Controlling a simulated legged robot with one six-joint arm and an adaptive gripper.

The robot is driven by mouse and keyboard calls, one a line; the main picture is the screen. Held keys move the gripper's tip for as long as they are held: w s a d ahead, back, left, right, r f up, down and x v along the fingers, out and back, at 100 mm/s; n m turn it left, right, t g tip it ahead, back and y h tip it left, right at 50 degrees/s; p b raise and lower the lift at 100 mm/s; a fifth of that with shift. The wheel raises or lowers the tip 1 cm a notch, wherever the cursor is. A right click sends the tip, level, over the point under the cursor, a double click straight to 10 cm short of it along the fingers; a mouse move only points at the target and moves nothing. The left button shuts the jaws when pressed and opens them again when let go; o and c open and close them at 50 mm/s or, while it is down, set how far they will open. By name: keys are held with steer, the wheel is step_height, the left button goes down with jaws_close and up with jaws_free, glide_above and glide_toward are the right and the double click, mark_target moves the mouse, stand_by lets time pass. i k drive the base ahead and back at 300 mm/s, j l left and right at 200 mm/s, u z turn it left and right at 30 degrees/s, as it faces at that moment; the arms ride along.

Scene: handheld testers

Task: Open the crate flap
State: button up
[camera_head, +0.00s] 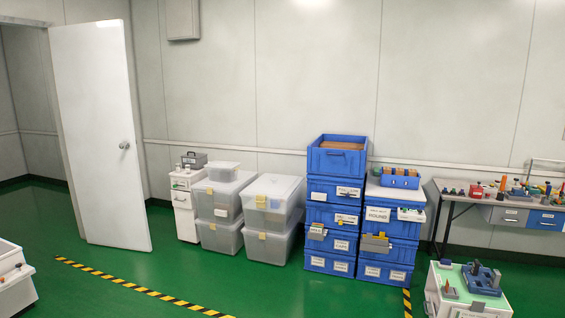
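Blue crates stand in two stacks against the back wall. In the left stack, the top crate (324,161) has no lid and holds something brown. The crates below it carry white labels, and small pale pieces stick out at their fronts. In the right stack, the upper crate (384,196) has a large label that seems to read "ROUND". A pale flap or tray (411,214) juts out at its right front, with small items by it. A grey-brown flap (375,243) juts from the crate below. Which flap is meant I cannot tell. My gripper is not in view.
Clear lidded bins (270,203) stand left of the crates, beside a white drawer cabinet (187,203). A white door (102,150) stands open at left. A workbench (500,203) is at right, and a low cabinet (468,285) stands at front right. The green floor (250,285) before the crates is clear.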

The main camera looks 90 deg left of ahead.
mark_target(333, 161)
steer(key=u, duration=2.75)
steer(key=i+z, duration=0.1)
steer(key=i, duration=4.55)
steer(key=i+l+u, duration=0.1)
steer(key=i+u, duration=0.25)
steer(key=i, duration=0.15)
